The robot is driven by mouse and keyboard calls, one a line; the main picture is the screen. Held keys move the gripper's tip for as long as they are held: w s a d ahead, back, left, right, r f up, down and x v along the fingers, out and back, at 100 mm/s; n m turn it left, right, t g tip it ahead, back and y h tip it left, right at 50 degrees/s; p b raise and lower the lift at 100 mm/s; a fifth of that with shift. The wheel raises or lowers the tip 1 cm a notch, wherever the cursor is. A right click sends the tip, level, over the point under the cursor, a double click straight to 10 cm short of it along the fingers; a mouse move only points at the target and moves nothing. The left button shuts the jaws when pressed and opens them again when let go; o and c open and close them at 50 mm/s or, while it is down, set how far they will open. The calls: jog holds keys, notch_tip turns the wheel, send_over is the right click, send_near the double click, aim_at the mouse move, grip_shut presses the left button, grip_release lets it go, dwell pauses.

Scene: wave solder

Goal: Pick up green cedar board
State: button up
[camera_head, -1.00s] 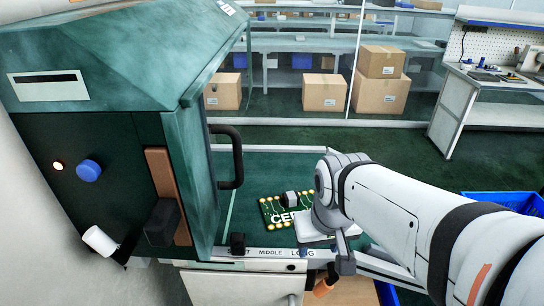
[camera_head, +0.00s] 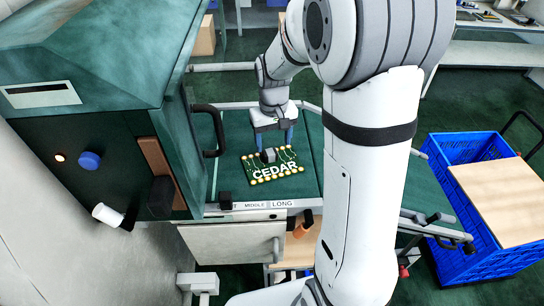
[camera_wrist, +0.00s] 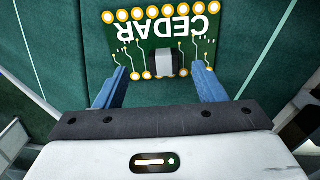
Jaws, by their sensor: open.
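The green cedar board (camera_head: 268,166) lies flat on the green bed in front of the machine. It has gold pads along its edges, white CEDAR lettering and a grey block. In the wrist view the board (camera_wrist: 160,36) shows ahead of my gripper, with its lettering upside down. My gripper (camera_head: 272,136) is at the far side of the board. In the wrist view its blue fingers (camera_wrist: 160,78) are open, one on each side of the board's grey block (camera_wrist: 163,64). The fingertips overlap the board's near edge in that view. I cannot tell whether they touch it.
The green machine (camera_head: 90,60) with a black handle (camera_head: 212,130) stands close on the left. A label strip (camera_head: 262,205) reading MIDDLE and LONG runs along the bed's front edge. A blue crate (camera_head: 465,220) with a tan panel stands at the right.

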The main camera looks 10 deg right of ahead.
aim_at(271, 155)
jog(key=f, duration=0.1)
jog(key=f+p, duration=0.1)
jog(key=f, duration=0.3)
jog(key=shift+a+f, duration=0.25)
jog(key=c, duration=1.3)
jog(key=shift+o, duration=0.2)
jog(key=shift+r, duration=0.1)
notch_tip(271, 155, up, 10)
jog(key=b, duration=0.1)
